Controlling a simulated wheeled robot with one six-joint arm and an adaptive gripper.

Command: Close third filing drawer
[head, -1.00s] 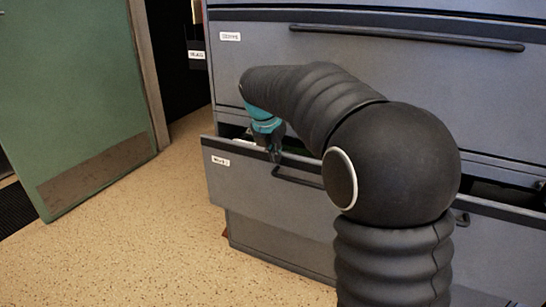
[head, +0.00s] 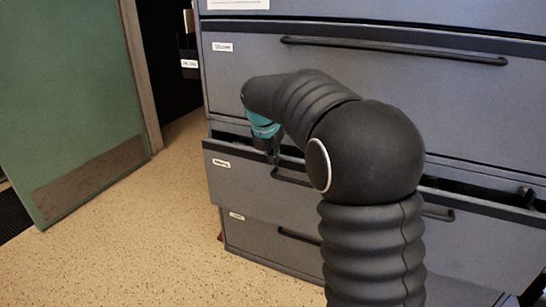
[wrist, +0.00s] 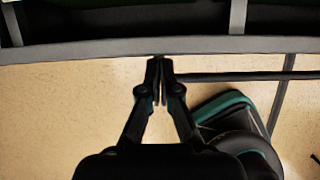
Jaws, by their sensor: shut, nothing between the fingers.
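The third filing drawer (head: 250,184) is part way out of the grey cabinet, with a dark gap behind its top edge. Its front carries a white label and a black bar handle (head: 291,177), partly hidden by my arm. My gripper (head: 273,158) is at the drawer's front, near its top edge and left of the middle. In the wrist view my gripper (wrist: 160,62) has its fingertips together and empty, at the drawer's front edge (wrist: 100,50). The handle bar (wrist: 230,76) runs off to the right beside the fingers. I cannot tell whether the fingertips touch the drawer.
The drawer above (head: 370,90) looks shut, as does the bottom drawer (head: 262,242). A green door (head: 70,100) stands open at the left, beside a dark doorway. The speckled floor (head: 150,230) between door and cabinet is clear.

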